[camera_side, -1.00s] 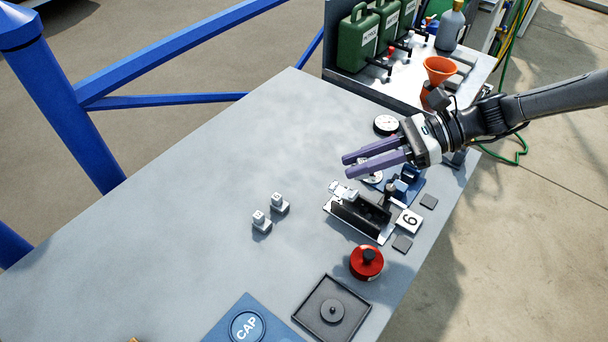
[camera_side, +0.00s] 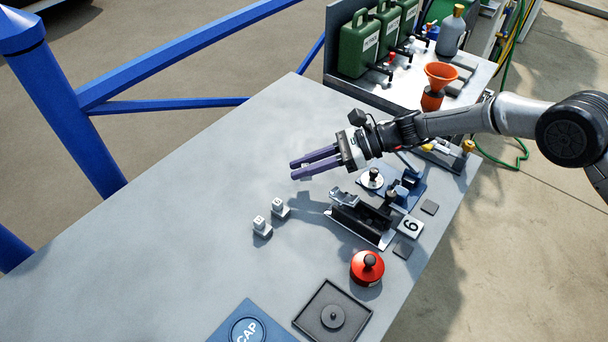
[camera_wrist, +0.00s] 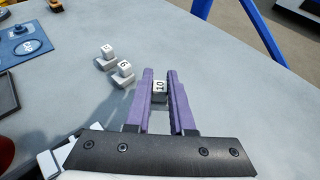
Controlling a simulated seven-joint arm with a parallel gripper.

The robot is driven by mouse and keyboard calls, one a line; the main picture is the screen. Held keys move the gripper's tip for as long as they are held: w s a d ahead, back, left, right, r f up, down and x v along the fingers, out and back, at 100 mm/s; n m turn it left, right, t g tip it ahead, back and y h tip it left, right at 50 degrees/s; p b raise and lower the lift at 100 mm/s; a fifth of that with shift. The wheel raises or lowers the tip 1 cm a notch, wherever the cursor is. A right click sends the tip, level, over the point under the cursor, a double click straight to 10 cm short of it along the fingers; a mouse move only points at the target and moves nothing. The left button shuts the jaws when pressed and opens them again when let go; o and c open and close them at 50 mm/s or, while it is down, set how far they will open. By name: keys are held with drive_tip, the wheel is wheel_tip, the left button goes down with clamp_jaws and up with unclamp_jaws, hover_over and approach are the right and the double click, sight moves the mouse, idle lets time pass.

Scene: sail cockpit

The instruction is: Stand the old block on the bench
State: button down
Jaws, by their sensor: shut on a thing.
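My gripper (camera_side: 295,170) is above the bench (camera_side: 180,235), left of the black clamp fixture. In the wrist view its two purple fingers are closed on a small pale block marked 10 (camera_wrist: 160,87). The held block is hard to make out in the side view. Two similar pale stepped blocks, a front one (camera_side: 262,227) and a back one (camera_side: 280,208), stand on the bench in front of the gripper. They also show in the wrist view, left of the fingers (camera_wrist: 122,74). The black clamp fixture (camera_side: 362,220) has a tile marked 6 (camera_side: 410,226) beside it.
A red knobbed pot (camera_side: 367,267), a dark square tray (camera_side: 350,300) and a blue CAP plate (camera_side: 245,325) sit toward the front. A blue stand (camera_side: 405,185) is beside the fixture. Green cans (camera_side: 360,45) and an orange funnel (camera_side: 440,77) are behind. The left bench is clear.

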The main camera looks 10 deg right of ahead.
drive_tip(key=shift+f, duration=1.5)
drive_tip(key=shift+f, duration=0.2)
drive_tip(key=c, duration=0.8)
unclamp_jaws()
drive_tip(key=shift+r, duration=0.25)
drive_tip(key=v, duration=0.7)
drive_tip(key=shift+d, duration=0.25)
drive_tip(key=shift+r, duration=0.1)
